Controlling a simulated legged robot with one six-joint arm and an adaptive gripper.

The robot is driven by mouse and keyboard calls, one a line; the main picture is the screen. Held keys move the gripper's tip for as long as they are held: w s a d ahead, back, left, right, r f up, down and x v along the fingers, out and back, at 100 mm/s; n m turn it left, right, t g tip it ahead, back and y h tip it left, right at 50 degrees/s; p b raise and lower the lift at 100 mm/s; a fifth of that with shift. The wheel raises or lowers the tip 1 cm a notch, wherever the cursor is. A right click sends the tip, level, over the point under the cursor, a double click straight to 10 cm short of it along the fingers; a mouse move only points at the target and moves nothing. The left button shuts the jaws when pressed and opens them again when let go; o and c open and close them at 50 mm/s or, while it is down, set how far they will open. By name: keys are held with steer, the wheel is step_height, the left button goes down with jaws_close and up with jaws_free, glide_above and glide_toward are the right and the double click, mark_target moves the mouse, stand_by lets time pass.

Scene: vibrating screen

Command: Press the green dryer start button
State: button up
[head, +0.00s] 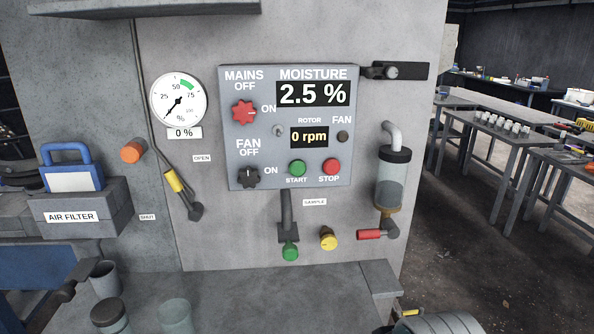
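The green start button (298,167) is round and sits low on the grey control panel (235,125), above the label START. The red stop button (331,166) is just to its right. Nothing covers the green button. The moisture display (313,94) reads 2.5 %, and the rotor display (309,136) reads 0 rpm. The red mains knob (244,112) and the black fan knob (248,177) are at the panel's left; their exact settings are hard to tell. My gripper is not recognisable in the head view.
Below the panel are a green knob (290,251) and a yellow knob (328,238). A lever with an orange ball (132,151) and a gauge (178,100) are left. A clear cylinder (392,180) with a red handle (370,234) is right. Cups (175,316) stand on the ledge below.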

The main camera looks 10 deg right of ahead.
jaws_close()
stand_by(1.1)
